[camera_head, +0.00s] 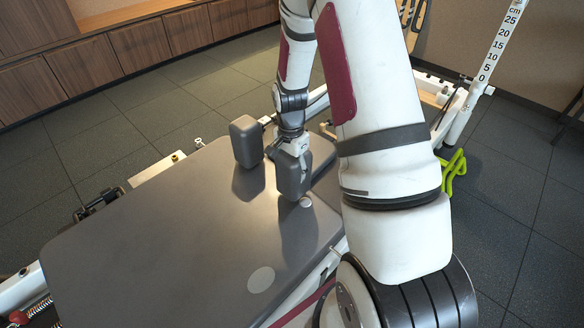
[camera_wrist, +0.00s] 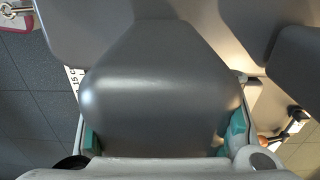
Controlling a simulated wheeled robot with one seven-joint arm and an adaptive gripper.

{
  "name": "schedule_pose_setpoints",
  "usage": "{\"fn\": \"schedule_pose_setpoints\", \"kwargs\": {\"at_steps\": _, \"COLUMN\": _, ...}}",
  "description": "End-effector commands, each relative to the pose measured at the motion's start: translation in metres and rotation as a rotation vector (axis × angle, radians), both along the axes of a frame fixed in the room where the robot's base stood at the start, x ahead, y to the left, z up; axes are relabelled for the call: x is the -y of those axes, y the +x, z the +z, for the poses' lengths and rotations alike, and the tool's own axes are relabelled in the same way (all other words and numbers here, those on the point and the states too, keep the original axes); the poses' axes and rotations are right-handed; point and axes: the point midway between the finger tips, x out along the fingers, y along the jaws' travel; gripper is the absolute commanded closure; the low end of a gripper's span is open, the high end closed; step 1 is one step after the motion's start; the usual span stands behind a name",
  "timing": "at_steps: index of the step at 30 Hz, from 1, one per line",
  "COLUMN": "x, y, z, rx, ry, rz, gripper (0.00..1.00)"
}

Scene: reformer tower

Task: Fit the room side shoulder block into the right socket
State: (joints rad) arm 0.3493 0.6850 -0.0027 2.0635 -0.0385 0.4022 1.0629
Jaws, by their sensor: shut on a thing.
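My gripper (camera_head: 291,150) is shut on a dark grey shoulder block (camera_head: 292,178), held roughly upright over the reformer carriage pad (camera_head: 150,240). In the wrist view the block (camera_wrist: 160,85) fills the middle, between the teal fingertips of my gripper (camera_wrist: 163,139). A second shoulder block (camera_head: 247,142) stands to the left of the held one, apart from it. A small pale disc (camera_head: 305,202) shows on the pad just below and right of the held block. I cannot make out the right socket, nor whether the block's lower end touches anything.
Another pale disc (camera_head: 261,280) lies on the pad nearer me. A dark grey headrest (camera_head: 322,150) is behind the held block. Dark floor tiles (camera_head: 120,145) beyond the carriage are clear.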

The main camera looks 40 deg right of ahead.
Motion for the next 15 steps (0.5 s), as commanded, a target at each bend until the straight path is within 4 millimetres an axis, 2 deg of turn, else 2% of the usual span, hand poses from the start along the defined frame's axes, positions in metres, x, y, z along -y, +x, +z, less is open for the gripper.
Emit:
{"fn": "schedule_pose_setpoints", "kwargs": {"at_steps": 13, "x": 0.0002, "y": 0.0004, "z": -0.0111, "rx": 0.001, "ry": -0.001, "rz": 0.000, "gripper": 1.00}}
{"fn": "schedule_pose_setpoints", "kwargs": {"at_steps": 14, "x": 0.0002, "y": 0.0004, "z": -0.0102, "rx": 0.001, "ry": -0.001, "rz": 0.000, "gripper": 0.38}}
{"fn": "schedule_pose_setpoints", "kwargs": {"at_steps": 15, "x": 0.0002, "y": 0.0004, "z": -0.0100, "rx": 0.001, "ry": -0.001, "rz": 0.000, "gripper": 0.29}}
